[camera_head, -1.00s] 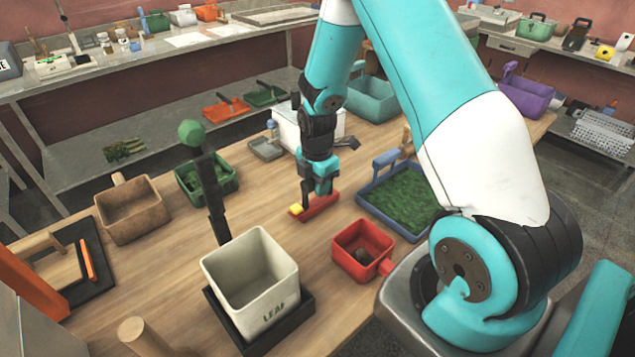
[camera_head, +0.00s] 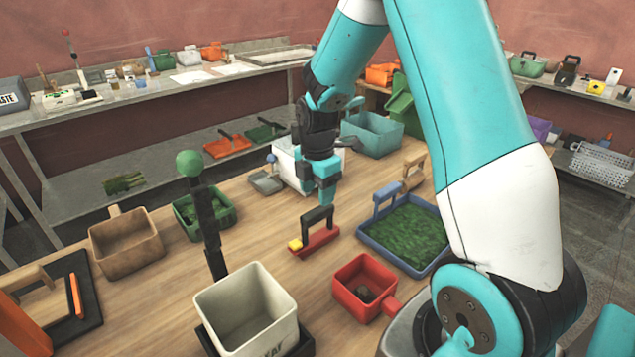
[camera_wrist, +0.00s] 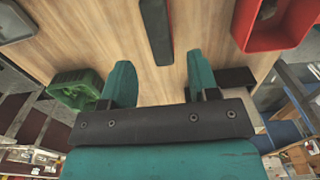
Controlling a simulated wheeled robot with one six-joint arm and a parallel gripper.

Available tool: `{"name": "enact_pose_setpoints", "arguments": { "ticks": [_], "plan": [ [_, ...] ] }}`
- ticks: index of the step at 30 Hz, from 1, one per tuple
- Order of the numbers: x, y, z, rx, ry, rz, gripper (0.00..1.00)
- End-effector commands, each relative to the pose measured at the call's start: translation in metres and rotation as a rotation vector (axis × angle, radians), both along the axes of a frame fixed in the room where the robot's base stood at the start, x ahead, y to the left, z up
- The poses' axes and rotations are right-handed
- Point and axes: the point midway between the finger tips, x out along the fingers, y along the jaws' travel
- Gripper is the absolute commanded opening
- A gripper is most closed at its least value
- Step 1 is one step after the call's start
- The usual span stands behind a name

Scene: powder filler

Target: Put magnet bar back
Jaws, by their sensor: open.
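The magnet bar (camera_head: 322,242) is a red bar with a black handle and a yellow end. It lies on the wooden table, handle up, between the blue tray and the green box. My gripper (camera_head: 326,194) is open and empty, just above the handle and apart from it as far as I can tell. In the wrist view the dark magnet bar (camera_wrist: 156,30) shows beyond the two teal fingertips of my gripper (camera_wrist: 159,72), with bare wood between the fingers.
A red box (camera_head: 340,301) stands in front of the bar. A blue tray (camera_head: 433,269) of green leaves is to its right. A cream bin (camera_head: 222,308), a green box (camera_head: 229,218) and a brown box (camera_head: 97,238) stand left. Bare table lies left of the bar.

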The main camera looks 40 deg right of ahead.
Motion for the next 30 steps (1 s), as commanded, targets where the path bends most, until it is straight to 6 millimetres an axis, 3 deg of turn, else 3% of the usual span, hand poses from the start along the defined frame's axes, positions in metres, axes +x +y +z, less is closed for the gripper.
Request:
{"name": "enact_pose_setpoints", "arguments": {
  "ticks": [3,9,11,14,17,21,25,30],
  "plan": [
    [0.001,0.000,0.019,-0.001,-0.004,0.000,0.55],
    [-0.001,0.005,0.040,0.004,-0.006,-0.012,0.55],
    [-0.005,0.017,0.048,0.016,-0.013,-0.045,0.55],
    [-0.019,0.054,0.068,0.059,-0.033,-0.154,0.55],
    [-0.049,0.105,0.094,0.130,-0.040,-0.321,0.55],
    [-0.110,0.170,0.123,0.236,0.005,-0.576,0.55],
    [-0.166,0.208,0.137,0.301,0.080,-0.773,0.55],
    [-0.212,0.229,0.144,0.331,0.159,-0.929,0.55]
  ]
}}
